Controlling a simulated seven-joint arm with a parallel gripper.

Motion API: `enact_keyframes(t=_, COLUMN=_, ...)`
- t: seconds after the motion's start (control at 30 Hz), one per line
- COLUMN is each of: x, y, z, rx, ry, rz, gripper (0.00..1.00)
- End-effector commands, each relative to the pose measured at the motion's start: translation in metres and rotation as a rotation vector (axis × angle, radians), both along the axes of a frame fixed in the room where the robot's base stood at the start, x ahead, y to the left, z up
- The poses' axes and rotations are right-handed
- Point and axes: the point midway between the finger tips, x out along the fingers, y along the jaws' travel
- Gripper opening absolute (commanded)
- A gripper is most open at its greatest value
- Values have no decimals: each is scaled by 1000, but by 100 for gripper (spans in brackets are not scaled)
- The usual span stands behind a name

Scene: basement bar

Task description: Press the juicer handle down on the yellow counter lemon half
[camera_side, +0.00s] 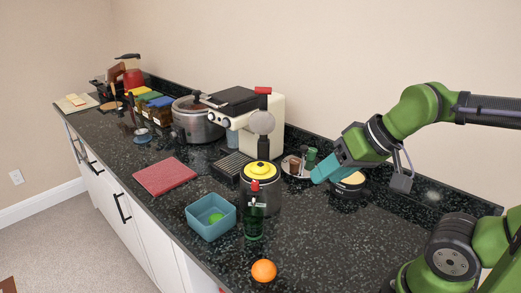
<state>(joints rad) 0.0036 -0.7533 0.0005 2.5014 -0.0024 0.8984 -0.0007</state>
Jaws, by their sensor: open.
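A dark grey juicer (261,200) stands on the counter in the middle of the side view. A yellow lemon half (261,169) appears to sit on its top. A round grey press piece (262,123) shows above the lemon, with a red handle (263,90) at its upper end. The handle looks raised, and a gap shows between the press piece and the lemon. My gripper (322,175), with teal fingers, is to the right of the juicer and apart from it, beside a dark round container with a pale top (349,184). It is open and appears empty.
A cream machine (272,111) stands behind. A red mat (163,175) lies left. The front-right counter is clear.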

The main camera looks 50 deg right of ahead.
Motion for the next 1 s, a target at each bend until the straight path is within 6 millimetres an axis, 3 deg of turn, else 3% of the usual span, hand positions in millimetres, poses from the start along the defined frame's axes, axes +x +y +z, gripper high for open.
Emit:
enact_keyframes(t=0.23, x=14, y=-30, z=-20, rx=41, ry=106, rz=-140, gripper=46)
enact_keyframes(t=0.4, x=25, y=-46, z=-30, rx=166, ry=206, rz=-279, gripper=46)
enact_keyframes(t=0.73, x=53, y=-72, z=-42, rx=571, ry=409, rz=-616, gripper=46)
enact_keyframes(t=1.0, x=85, y=-101, z=-38, rx=988, ry=532, rz=-881, gripper=46)
